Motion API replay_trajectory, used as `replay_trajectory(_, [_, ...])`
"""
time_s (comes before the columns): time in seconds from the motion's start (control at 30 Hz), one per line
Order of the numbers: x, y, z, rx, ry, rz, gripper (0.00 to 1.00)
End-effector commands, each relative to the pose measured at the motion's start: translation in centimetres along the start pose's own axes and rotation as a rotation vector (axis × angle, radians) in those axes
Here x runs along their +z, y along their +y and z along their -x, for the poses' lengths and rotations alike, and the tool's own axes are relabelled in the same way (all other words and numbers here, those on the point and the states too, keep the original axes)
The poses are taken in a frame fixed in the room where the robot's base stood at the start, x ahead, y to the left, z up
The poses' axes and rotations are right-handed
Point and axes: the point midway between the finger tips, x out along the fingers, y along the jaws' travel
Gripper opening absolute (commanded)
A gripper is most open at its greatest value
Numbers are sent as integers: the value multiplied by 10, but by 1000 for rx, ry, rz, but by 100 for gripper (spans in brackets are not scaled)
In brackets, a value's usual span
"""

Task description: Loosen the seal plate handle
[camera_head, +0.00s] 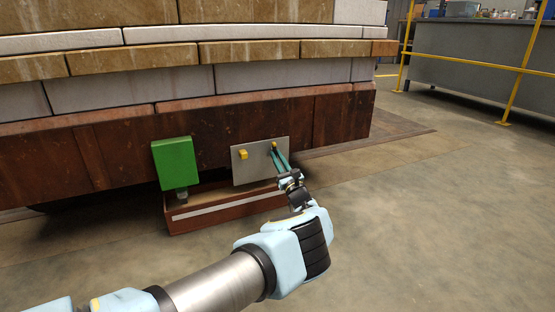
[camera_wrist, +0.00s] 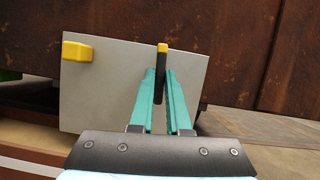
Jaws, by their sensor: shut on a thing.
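The light grey seal plate (camera_head: 251,170) stands against the low rusty red-brown side of the stack in the head view, and it fills the middle of the wrist view (camera_wrist: 110,85). A dark handle with a yellow end (camera_wrist: 162,60) projects at the plate's right part. In the head view its yellow end (camera_head: 274,144) shows just above my fingertips. My gripper (camera_head: 279,156) has teal fingers, which reach the handle from the front right. In the wrist view the fingers (camera_wrist: 160,75) are shut on the handle, one on each side. The handle's base is partly hidden.
A yellow block (camera_head: 243,154) projects from the plate's left part. A green box (camera_head: 174,163) hangs left of the plate. A red-brown open tray (camera_head: 225,214) with a pale stripe lies below. The floor at right is clear up to the yellow railing (camera_head: 524,70).

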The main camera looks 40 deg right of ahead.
Motion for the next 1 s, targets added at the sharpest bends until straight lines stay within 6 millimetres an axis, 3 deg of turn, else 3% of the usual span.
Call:
replay_trajectory(0.07, [0,0,0,0,0,0,0])
replay_trajectory(0.1, [0,0,0,0,0,0,17])
replay_trajectory(0.37, [0,0,0,0,0,-1,45])
replay_trajectory(0.67, [1,0,3,-1,1,-1,45])
replay_trajectory(0.83, [4,-1,25,-3,2,-1,45])
replay_trajectory(1.0, [4,-1,60,-4,2,-2,45])
